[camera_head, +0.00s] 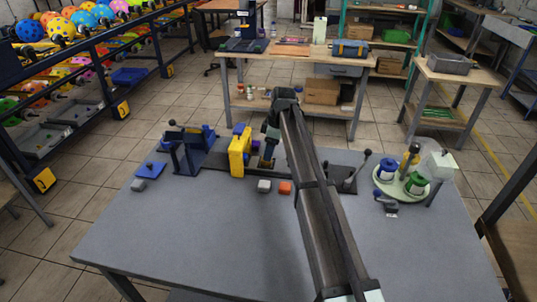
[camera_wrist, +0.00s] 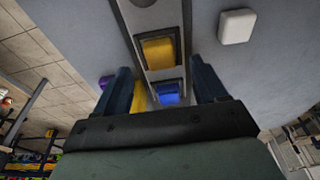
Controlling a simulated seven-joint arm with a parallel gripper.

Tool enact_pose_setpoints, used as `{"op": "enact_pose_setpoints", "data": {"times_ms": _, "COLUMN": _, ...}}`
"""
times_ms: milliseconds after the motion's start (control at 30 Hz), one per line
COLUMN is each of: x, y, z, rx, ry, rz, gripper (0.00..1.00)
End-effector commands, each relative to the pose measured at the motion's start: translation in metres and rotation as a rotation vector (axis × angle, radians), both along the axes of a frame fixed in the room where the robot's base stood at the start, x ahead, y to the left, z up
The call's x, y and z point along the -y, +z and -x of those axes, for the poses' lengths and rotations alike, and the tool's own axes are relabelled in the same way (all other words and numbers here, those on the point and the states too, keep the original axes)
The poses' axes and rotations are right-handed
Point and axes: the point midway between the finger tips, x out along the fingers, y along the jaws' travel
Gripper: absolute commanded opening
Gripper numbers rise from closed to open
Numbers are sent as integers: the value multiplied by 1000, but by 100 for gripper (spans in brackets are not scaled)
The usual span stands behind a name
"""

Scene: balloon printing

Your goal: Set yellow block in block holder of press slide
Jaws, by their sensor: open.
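In the wrist view, the yellow block (camera_wrist: 160,50) sits inside a dark square-framed holder on the grey press slide (camera_wrist: 148,18). It looks flat in that frame. My gripper (camera_wrist: 160,70) is open, its two dark blue fingers apart on either side of the slide, with nothing visibly held between them. A blue block (camera_wrist: 169,93) fills the adjoining holder, nearer my palm. In the head view, my gripper (camera_head: 268,160) points down beside the yellow press part (camera_head: 239,152).
A round stand with ink pots (camera_head: 402,180) is at right. The front table is clear.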

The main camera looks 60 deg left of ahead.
Motion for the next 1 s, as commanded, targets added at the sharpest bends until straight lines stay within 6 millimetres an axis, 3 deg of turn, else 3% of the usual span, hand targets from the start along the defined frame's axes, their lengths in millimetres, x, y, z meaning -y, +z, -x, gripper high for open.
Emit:
{"op": "enact_pose_setpoints", "data": {"times_ms": 300, "x": 8, "y": 63, "z": -9, "rx": 1, "ry": 0, "rz": -2, "gripper": 71}}
{"op": "enact_pose_setpoints", "data": {"times_ms": 500, "x": 12, "y": 88, "z": -13, "rx": 0, "ry": 0, "rz": -1, "gripper": 71}}
{"op": "enact_pose_setpoints", "data": {"times_ms": 900, "x": 14, "y": 99, "z": -14, "rx": 0, "ry": -1, "rz": 0, "gripper": 71}}
{"op": "enact_pose_setpoints", "data": {"times_ms": 1000, "x": 17, "y": 103, "z": -23, "rx": 2, "ry": -30, "rz": -11, "gripper": 71}}
